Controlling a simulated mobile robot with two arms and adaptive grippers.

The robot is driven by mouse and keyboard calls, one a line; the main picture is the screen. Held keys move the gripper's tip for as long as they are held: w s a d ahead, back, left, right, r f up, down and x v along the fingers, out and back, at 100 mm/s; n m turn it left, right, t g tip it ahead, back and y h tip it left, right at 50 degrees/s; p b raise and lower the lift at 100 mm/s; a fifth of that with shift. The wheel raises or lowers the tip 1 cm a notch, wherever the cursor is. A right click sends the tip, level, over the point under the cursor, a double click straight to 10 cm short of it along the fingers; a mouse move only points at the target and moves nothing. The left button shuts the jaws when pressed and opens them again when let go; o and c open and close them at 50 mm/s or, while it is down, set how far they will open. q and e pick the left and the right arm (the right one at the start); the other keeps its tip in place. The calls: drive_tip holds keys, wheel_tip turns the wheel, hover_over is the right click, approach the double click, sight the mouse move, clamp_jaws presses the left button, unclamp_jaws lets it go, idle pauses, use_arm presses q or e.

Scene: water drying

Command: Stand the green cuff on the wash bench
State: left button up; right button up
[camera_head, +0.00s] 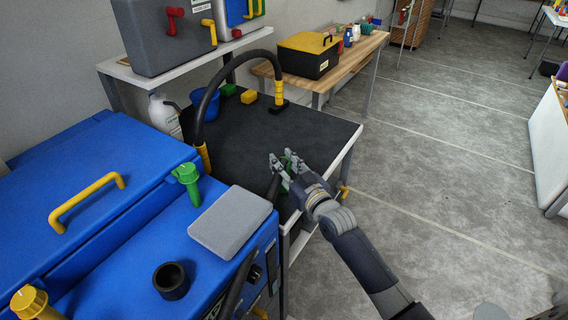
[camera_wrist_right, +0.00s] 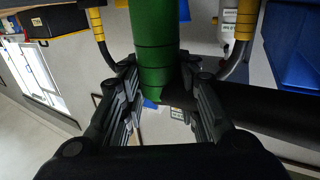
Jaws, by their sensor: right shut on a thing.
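The green cuff (camera_head: 285,160) is between the fingers of my right gripper (camera_head: 281,162), above the front right part of the black-topped wash bench (camera_head: 235,140). In the right wrist view the green cuff (camera_wrist_right: 155,45) is a ringed green cylinder, and the right gripper (camera_wrist_right: 165,105) is shut on it. A black hose (camera_wrist_right: 265,110) leads off from the cuff to the right there. In the head view the fingers hide most of the cuff, and I cannot tell its gap to the bench top. My left gripper is not in view.
A black hose arch with yellow collars (camera_head: 226,62) stands on the bench. The blue machine (camera_head: 100,215) at left carries a grey pad (camera_head: 230,222) and a green fitting (camera_head: 188,182). The bench's middle is clear.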

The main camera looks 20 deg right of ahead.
drive_tip(key=shift+f, duration=0.1)
drive_tip(key=o, duration=1.1)
drive_tip(key=shift+r, duration=0.2)
drive_tip(key=shift+s+f, duration=0.15)
drive_tip(key=shift+s, duration=0.15)
drive_tip(key=s, duration=0.3)
drive_tip(key=s+d, duration=0.1)
drive_tip(key=s, duration=0.3)
drive_tip(key=s+d, duration=0.1)
drive_tip(key=s, duration=0.3)
drive_tip(key=shift+s+d, duration=0.1)
